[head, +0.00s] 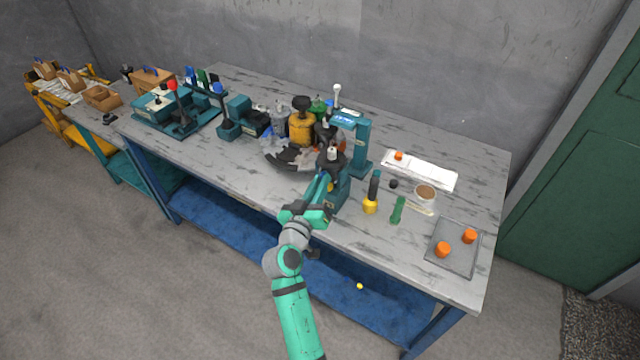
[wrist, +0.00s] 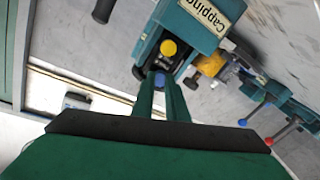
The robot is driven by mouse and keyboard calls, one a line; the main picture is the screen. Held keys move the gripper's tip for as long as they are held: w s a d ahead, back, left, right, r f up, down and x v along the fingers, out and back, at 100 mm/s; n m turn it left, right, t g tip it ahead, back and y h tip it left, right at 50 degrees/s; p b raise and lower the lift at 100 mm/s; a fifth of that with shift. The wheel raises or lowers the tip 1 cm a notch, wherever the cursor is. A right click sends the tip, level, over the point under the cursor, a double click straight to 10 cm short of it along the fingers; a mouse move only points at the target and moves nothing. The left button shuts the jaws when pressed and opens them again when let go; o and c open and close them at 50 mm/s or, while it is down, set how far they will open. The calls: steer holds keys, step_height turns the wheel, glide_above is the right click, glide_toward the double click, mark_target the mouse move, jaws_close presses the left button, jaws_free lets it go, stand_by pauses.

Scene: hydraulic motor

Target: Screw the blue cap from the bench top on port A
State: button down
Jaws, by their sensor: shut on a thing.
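My gripper (wrist: 160,86) is shut on a small blue cap (wrist: 159,80), held between the fingertips in the wrist view. In the head view my gripper (head: 322,184) is at the front of a teal stand (head: 338,196) near the bench's front edge. The stand shows close up in the wrist view as a teal block with a "Capping" label (wrist: 208,14). A yellow round cap (wrist: 169,47) sits just beyond the blue cap, on the dark part under that block. I see no port letters, so I cannot tell which is port A. Whether the blue cap touches a port is unclear.
A yellow-based bottle (head: 370,205) and a green one (head: 397,210) stand right of the stand. A grey tray (head: 456,262) with orange caps lies at the right end. A tall teal press (head: 362,145) and a yellow canister (head: 302,128) stand behind. A small yellow thing (head: 360,286) lies below the bench top.

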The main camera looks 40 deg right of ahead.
steer(key=shift+m, duration=1)
steer(key=m, duration=0.4)
steer(key=shift+d+m, duration=0.1)
steer(key=shift+m, duration=0.2)
steer(key=c, duration=1.9)
jaws_free()
steer(key=shift+o, duration=0.2)
